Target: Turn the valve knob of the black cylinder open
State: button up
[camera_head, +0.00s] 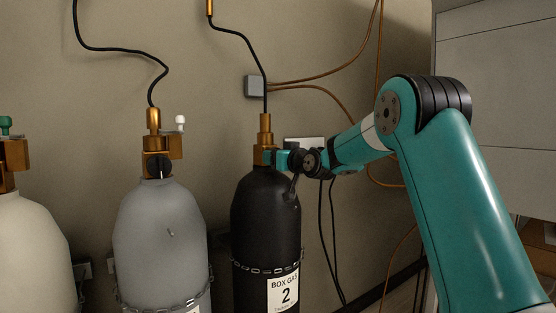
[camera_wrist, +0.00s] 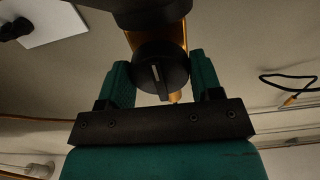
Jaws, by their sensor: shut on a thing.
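The black cylinder (camera_head: 266,213) stands upright right of the grey one, with a white label reading "BOX GAS 2". Its brass valve (camera_head: 265,133) rises from the top, with a black hose above. In the wrist view, the round black valve knob (camera_wrist: 161,72) with a pale pointer mark sits between the two teal fingers of my gripper (camera_wrist: 161,80). The fingers are shut on the knob from both sides. In the head view, my gripper (camera_head: 275,157) reaches the valve from the right and hides the knob.
A grey cylinder (camera_head: 161,235) with its own black knob (camera_head: 159,166) stands to the left, and a pale cylinder (camera_head: 30,250) at the far left. Chains hold the grey and black cylinders. Dark cables (camera_head: 325,235) hang behind, and a pale cabinet (camera_head: 500,90) stands right.

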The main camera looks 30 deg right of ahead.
jog(key=shift+f, duration=0.1)
jog(key=o, duration=0.9)
jog(key=s, duration=0.5)
jog(key=s+b, duration=0.1)
jog(key=s, duration=1.1)
jog(key=shift+s+d+b, duration=0.2)
jog(key=shift+d+b, duration=0.05)
jog(key=shift+b, duration=0.15)
